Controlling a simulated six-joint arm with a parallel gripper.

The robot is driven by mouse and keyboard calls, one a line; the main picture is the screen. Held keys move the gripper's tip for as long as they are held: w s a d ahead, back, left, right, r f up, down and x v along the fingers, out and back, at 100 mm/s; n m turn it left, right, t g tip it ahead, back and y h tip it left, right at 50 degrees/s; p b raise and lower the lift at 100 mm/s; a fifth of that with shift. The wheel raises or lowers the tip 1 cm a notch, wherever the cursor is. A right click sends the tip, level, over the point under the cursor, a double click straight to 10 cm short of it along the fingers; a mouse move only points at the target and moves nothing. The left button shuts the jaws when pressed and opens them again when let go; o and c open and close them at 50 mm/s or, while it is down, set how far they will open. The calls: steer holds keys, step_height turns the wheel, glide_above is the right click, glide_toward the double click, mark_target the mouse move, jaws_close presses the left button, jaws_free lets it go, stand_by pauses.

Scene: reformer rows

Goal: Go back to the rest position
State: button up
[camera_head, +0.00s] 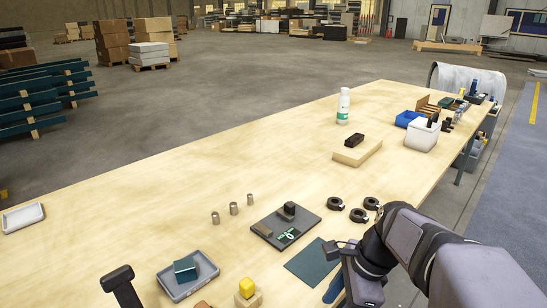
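My arm (430,250) enters from the lower right, bent, with its dark elbow-like joint above the table's near right edge. Its end, with my gripper (358,285), hangs low by that edge, next to a dark green mat (312,263). The fingers cannot be made out, so I cannot tell whether they are open or shut. I see nothing clearly held. A blue item (334,288) shows right beside the gripper, and whether they touch is unclear.
The long wooden table (130,190) holds a dark board (285,226), several black rings (358,215), small metal cylinders (234,208), a grey tray (190,285), a yellow-topped block (247,287), a white bottle (343,106) and a white bin (422,135). The table's left middle is clear.

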steer(key=s+d+f+n+h+b, duration=0.1)
steer(key=d+f+n+h, duration=0.15)
steer(key=d+f, duration=0.3)
steer(key=s+a+f+n, duration=0.3)
steer(key=s+f+n, duration=0.45)
steer(key=n, duration=0.75)
step_height(320, 180, up, 23)
steer(key=n+p, duration=0.1)
steer(key=p, duration=2.2)
steer(key=shift+s+r+g+h, duration=0.15)
steer(key=shift+g+h, duration=0.15)
steer(key=shift+h, duration=0.15)
